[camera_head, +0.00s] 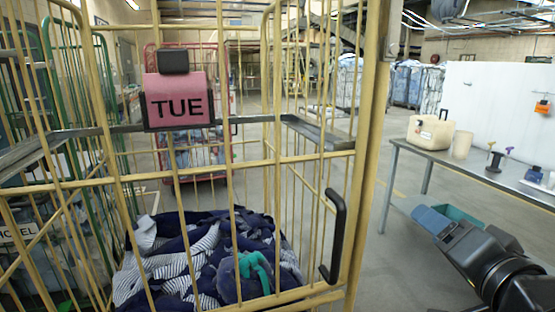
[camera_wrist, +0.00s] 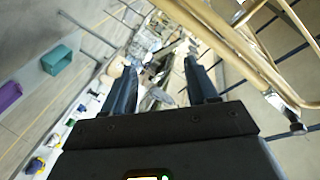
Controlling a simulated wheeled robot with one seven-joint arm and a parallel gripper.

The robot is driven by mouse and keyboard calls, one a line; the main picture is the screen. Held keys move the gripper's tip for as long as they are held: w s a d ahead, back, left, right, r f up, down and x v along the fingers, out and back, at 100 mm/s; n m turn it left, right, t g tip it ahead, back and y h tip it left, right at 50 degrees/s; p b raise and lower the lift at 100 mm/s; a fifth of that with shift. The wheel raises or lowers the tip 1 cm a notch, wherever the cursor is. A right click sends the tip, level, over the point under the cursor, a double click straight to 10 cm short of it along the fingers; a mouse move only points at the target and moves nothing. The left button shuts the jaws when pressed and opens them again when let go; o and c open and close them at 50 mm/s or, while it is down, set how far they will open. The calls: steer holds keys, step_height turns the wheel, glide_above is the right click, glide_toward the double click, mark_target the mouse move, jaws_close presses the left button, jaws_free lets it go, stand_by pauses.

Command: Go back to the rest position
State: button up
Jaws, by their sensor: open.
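My gripper (camera_wrist: 160,68) is open in the wrist view, with its two blue fingers apart and nothing held between them. In the head view my gripper (camera_head: 432,217) is at the lower right, in front of the grey table and to the right of the yellow cage. The yellow cage (camera_head: 366,160) holds a pile of navy and striped cloth (camera_head: 180,262), with a teal piece (camera_head: 254,270) on top. The cage bars partly cover the pile. A pink TUE sign (camera_head: 180,101) hangs on the cage front.
The grey table (camera_head: 410,152) carries a cream container (camera_head: 430,132) and several small items. A teal bin (camera_wrist: 57,59) and a purple bin (camera_wrist: 9,95) show in the wrist view. The cage's yellow bars (camera_wrist: 222,32) are close on the right there. Floor shows between cage and table.

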steer(key=s+f+n+h, duration=0.1)
steer(key=s+f+n, duration=0.3)
steer(key=s+f, duration=1.2)
steer(key=s+a+n, duration=0.1)
steer(key=s+n, duration=0.1)
steer(key=s, duration=0.9)
steer(key=s+a+n+g, duration=0.1)
steer(key=s+n, duration=0.1)
steer(key=s, duration=1)
steer(key=shift+a+r+g, duration=0.15)
steer(key=shift+a+g, duration=0.1)
steer(key=shift+g, duration=0.05)
